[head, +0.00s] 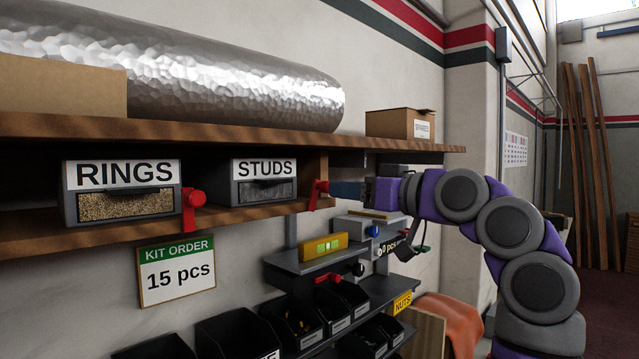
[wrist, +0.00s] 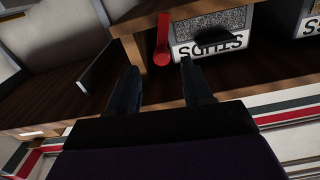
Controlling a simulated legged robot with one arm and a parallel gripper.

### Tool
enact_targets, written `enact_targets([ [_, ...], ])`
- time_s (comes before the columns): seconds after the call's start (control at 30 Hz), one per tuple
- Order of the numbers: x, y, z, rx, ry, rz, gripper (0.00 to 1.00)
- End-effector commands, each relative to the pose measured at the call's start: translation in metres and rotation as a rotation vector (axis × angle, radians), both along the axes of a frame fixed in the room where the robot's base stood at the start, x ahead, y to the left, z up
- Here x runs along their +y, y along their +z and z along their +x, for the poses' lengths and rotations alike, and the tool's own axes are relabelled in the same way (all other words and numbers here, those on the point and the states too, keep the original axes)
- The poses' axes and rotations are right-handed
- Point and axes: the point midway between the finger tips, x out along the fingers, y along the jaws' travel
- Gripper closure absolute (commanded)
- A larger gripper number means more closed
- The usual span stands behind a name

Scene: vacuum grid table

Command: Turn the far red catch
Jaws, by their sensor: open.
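The far red catch (head: 317,196) is on the shelf front just right of the STUDS drawer (head: 264,184), its arm hanging down. In the wrist view, which is upside down, the catch (wrist: 163,35) shows ahead of the fingertips, between their lines, with the STUDS drawer (wrist: 212,35) beside it. My gripper (head: 340,189) comes from the right at the catch's height. In the wrist view my gripper (wrist: 157,70) is open, its two dark fingers apart with nothing between them. The fingertips look short of the catch; the head view cannot show the gap.
A near red catch (head: 191,208) sits right of the RINGS drawer (head: 122,190). The wooden shelf (head: 220,133) runs above. Below are a yellow level (head: 320,247) on a small grey shelf and several black bins (head: 291,321). An open shelf bay (wrist: 50,85) shows in the wrist view.

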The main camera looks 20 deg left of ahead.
Motion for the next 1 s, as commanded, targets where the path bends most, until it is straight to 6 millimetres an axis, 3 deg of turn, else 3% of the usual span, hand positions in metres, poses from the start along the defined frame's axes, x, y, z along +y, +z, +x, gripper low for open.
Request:
enact_targets([
  [0.2, 0.04, 0.002, 0.016, 0.003, 0.003, 0.0, 0.5],
  [0.4, 0.061, 0.003, 0.028, 0.004, 0.002, 0.003, 0.5],
  [0.9, 0.08, 0.0, 0.034, 0.002, 0.0, 0.001, 0.5],
  [1.0, 0.08, 0.0, 0.034, 0.002, 0.0, 0.001, 0.58],
])
